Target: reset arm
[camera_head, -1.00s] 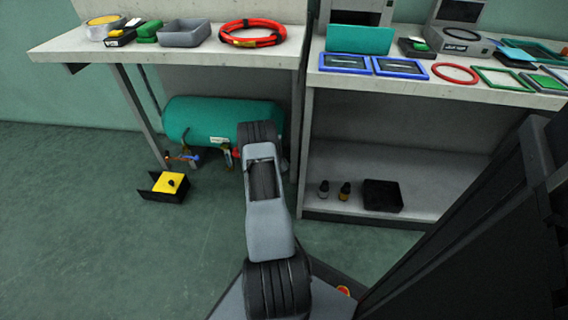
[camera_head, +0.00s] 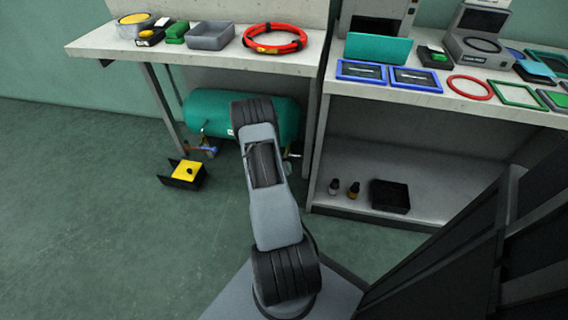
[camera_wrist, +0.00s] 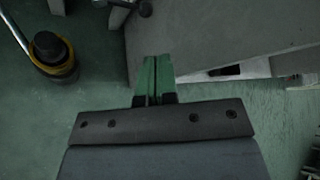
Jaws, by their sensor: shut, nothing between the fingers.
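My gripper (camera_wrist: 155,78) shows in the wrist view with its two green fingers pressed together and nothing between them. It points over the green floor beside a grey panel. In the head view my arm rises from the bottom middle and bends away in front of the teal tank; my gripper is hidden there.
The left bench (camera_head: 100,42) carries a red hose coil (camera_head: 275,38) and a grey bin (camera_head: 211,35). The right bench (camera_head: 440,100) holds blue frames (camera_head: 415,79). A teal tank (camera_head: 208,108) lies below. A yellow-black pedal (camera_head: 184,172) is on open floor at left.

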